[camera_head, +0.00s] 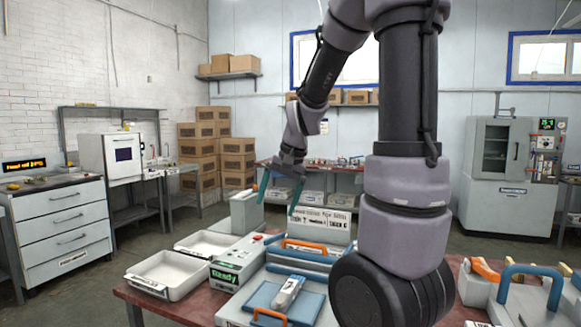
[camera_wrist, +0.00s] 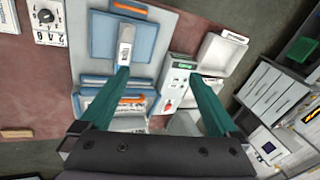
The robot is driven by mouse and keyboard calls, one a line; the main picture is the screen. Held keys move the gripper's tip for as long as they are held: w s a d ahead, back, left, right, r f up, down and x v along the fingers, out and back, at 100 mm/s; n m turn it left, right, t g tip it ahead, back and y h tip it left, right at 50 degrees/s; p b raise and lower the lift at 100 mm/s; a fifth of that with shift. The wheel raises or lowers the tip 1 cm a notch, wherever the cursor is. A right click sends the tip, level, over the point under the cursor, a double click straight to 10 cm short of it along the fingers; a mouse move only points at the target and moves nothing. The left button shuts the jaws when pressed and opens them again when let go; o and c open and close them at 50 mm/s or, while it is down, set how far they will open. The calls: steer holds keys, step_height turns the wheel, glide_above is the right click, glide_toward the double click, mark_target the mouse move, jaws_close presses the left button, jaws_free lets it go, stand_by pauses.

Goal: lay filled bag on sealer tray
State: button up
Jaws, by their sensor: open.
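A small pale bag (camera_head: 288,291) with a grey label lies on the blue tray (camera_head: 258,297) at the front of the press station. In the wrist view the bag (camera_wrist: 126,45) lies lengthwise over the lower edge of the blue tray (camera_wrist: 102,38). My gripper (camera_head: 281,194) is open and empty, with its teal fingers pointing down, above and behind the station. In the wrist view the open fingers (camera_wrist: 159,77) are apart, with nothing between them. The bag's contents cannot be made out.
A box with a green "Ready" display (camera_head: 226,275) stands left of the tray, beside two white bins (camera_head: 165,273). An orange-handled bar (camera_head: 304,246) lies behind the tray. A blue-handled device (camera_head: 528,272) stands at the right. Air around my gripper is clear.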

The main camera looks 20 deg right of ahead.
steer(key=s+a+r+n+t, duration=0.2)
steer(key=s+r+t, duration=0.2)
steer(key=s+r, duration=0.7)
steer(key=s, duration=0.4)
steer(key=shift+a+r+n, duration=0.35)
steer(key=shift+r+n, duration=0.05)
